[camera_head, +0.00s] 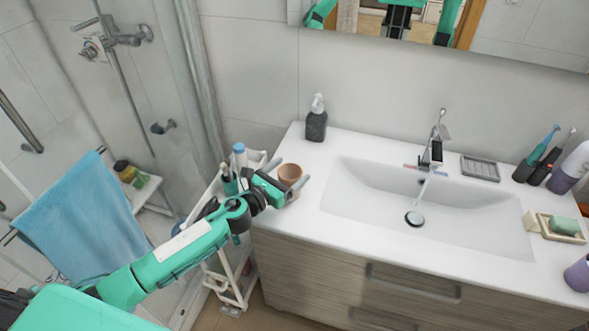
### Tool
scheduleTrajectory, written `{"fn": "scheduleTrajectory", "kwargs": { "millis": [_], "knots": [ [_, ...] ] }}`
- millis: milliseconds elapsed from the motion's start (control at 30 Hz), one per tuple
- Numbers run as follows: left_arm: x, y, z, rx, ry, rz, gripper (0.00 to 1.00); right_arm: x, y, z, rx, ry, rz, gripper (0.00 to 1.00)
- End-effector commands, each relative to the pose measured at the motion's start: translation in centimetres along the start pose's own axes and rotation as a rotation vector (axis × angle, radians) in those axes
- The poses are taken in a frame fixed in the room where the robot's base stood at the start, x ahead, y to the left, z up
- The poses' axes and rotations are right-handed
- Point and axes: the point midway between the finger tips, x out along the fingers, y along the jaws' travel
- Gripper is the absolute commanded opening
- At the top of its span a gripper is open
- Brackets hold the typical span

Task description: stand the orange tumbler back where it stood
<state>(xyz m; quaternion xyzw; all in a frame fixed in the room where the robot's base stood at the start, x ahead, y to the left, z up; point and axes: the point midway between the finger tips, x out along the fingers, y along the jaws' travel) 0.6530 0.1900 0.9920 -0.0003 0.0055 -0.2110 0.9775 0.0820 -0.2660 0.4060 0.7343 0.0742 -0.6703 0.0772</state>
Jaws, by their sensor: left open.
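The orange tumbler (290,173) stands upright on the left end of the white washbasin counter (345,141), left of the sink. My left gripper (287,172) reaches in from the left at the tumbler. Its jaws are open, with one finger on the far left side of the tumbler and the other at its near right side. Whether a finger touches the tumbler I cannot tell. The tumbler's lower part is partly hidden by the gripper. My right gripper is not in view.
A dark soap dispenser (316,120) stands behind the tumbler. A white cart (232,284) with bottles is left of the counter. The sink (440,205) and tap (436,140) lie to the right. Brushes in holders, green soap (564,226) and a purple cup (578,273) stand far right.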

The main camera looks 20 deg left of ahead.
Motion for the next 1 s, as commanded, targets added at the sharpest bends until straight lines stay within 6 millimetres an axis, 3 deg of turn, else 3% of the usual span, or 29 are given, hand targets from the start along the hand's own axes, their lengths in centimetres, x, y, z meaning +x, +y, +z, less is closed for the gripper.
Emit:
{"fn": "scheduleTrajectory", "kwargs": {
  "millis": [200,433,633,1000],
  "knots": [
    [-5.0,0.0,-0.5,0.001,0.003,-0.001,0.83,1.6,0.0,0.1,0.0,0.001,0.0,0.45],
    [-8.3,0.0,-0.3,0.0,0.001,-0.001,0.83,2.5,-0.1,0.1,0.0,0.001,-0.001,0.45],
    [-9.5,0.0,0.0,-0.001,-0.001,-0.001,0.83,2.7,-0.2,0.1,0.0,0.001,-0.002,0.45],
    [-9.6,0.0,0.0,-0.001,-0.001,-0.001,0.83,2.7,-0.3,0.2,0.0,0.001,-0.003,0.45]
  ]
}}
